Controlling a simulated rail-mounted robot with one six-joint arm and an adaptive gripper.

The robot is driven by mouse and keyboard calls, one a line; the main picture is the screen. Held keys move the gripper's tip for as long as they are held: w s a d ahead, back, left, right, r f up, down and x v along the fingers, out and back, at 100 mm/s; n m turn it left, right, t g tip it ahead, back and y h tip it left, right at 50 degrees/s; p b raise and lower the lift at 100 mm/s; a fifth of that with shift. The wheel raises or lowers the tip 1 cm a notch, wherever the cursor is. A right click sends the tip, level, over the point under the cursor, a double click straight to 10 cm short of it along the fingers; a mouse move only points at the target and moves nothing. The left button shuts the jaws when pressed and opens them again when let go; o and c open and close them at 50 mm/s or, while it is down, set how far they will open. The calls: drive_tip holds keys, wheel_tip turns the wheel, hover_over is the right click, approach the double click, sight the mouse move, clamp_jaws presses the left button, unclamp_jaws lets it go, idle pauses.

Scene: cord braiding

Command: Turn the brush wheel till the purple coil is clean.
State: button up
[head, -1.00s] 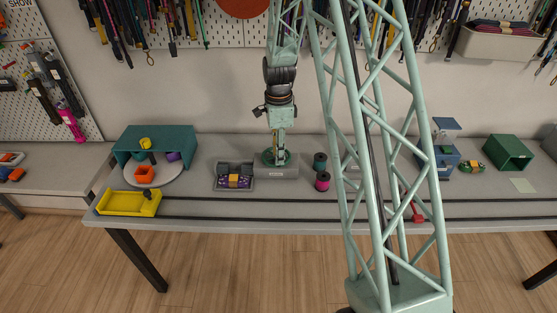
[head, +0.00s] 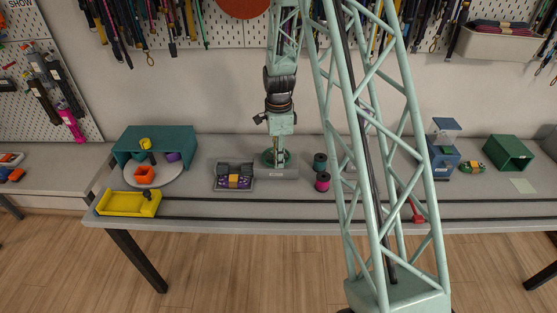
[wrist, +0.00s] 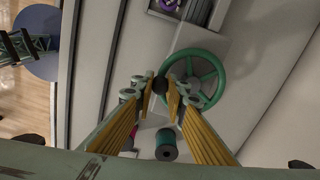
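The brush wheel is a green spoked handwheel (wrist: 221,75) with a dark knob (wrist: 160,86) on its rim. In the head view the wheel (head: 268,161) sits on a grey base, partly behind my gripper. The purple coil (head: 240,184) lies in a dark grey tray left of the wheel, with an orange block on it. A bit of the coil (wrist: 170,4) shows at the top of the wrist view. My gripper (wrist: 160,92) is over the wheel's rim, with its fingertips apart on either side of the knob. I cannot make out firm contact.
A teal spool (head: 320,160) and a magenta spool (head: 322,182) stand right of the wheel. A yellow tray (head: 128,206) and a teal stand (head: 180,140) are on the left. Dark rails run along the bench front.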

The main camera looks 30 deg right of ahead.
sight(290, 158)
drive_tip(key=shift+d+n, duration=0.15)
drive_tip(key=shift+n, duration=0.25)
